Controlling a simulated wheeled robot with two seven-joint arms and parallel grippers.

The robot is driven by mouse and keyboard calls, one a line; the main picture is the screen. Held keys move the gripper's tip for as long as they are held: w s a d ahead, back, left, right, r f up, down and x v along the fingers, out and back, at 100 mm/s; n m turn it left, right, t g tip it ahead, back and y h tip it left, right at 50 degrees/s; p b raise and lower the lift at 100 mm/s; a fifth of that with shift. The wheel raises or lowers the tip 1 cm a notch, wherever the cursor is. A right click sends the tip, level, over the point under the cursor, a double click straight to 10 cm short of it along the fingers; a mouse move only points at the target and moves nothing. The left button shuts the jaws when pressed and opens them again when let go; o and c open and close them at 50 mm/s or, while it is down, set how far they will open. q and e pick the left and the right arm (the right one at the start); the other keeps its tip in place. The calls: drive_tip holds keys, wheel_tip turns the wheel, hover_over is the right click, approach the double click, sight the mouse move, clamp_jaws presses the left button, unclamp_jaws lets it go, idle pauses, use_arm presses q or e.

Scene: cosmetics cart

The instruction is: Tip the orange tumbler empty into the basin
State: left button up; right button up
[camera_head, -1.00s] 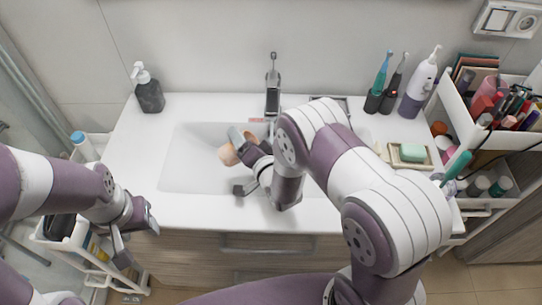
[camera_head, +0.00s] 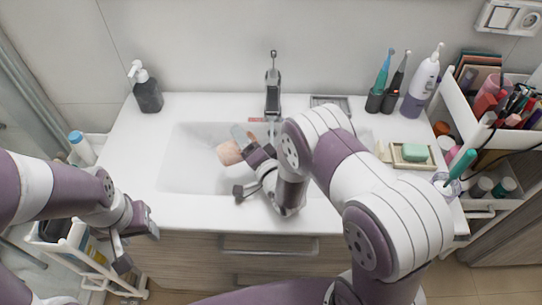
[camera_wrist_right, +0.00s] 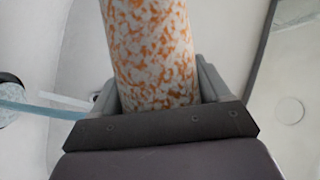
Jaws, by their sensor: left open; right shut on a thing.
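The orange tumbler (camera_head: 230,153) is held over the white basin (camera_head: 188,170), lying tilted with one end toward the left. In the right wrist view the tumbler (camera_wrist_right: 152,50) is speckled orange and white and sits between the fingers. My right gripper (camera_head: 243,160) is shut on it, and my arm partly hides the basin's right side. The tumbler's mouth and contents cannot be made out. My left gripper (camera_head: 136,240) is open and empty, in front of the counter's left edge, away from the basin.
The faucet (camera_head: 272,90) stands behind the basin. A dark soap pump bottle (camera_head: 147,92) is at the back left. Toothbrushes (camera_head: 384,80), a white and purple bottle (camera_head: 421,88) and a green soap (camera_head: 414,152) in its dish are on the right. A loaded cart (camera_head: 510,130) stands far right.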

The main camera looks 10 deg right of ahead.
drive_tip(key=shift+d+r+m+t+b, duration=0.15)
drive_tip(key=shift+m+t+b, duration=0.15)
drive_tip(key=shift+m, duration=0.4)
idle(0.4)
drive_tip(key=shift+s+d+r+m+b, duration=0.1)
drive_tip(key=shift+d+m+b, duration=0.15)
drive_tip(key=shift+d+m, duration=0.2)
drive_tip(key=shift+s+d+r+m+b, duration=0.1)
drive_tip(key=shift+d+m+b, duration=0.2)
drive_tip(key=shift+d, duration=0.25)
drive_tip(key=shift+d+r+m+t, duration=0.2)
drive_tip(key=shift+r+m+t, duration=0.4)
drive_tip(key=shift+r+m, duration=0.3)
idle(0.5)
drive_tip(key=shift+d+r+m, duration=0.1)
drive_tip(key=shift+r+m, duration=0.15)
drive_tip(key=shift+r, duration=0.05)
drive_tip(key=shift+r, duration=0.1)
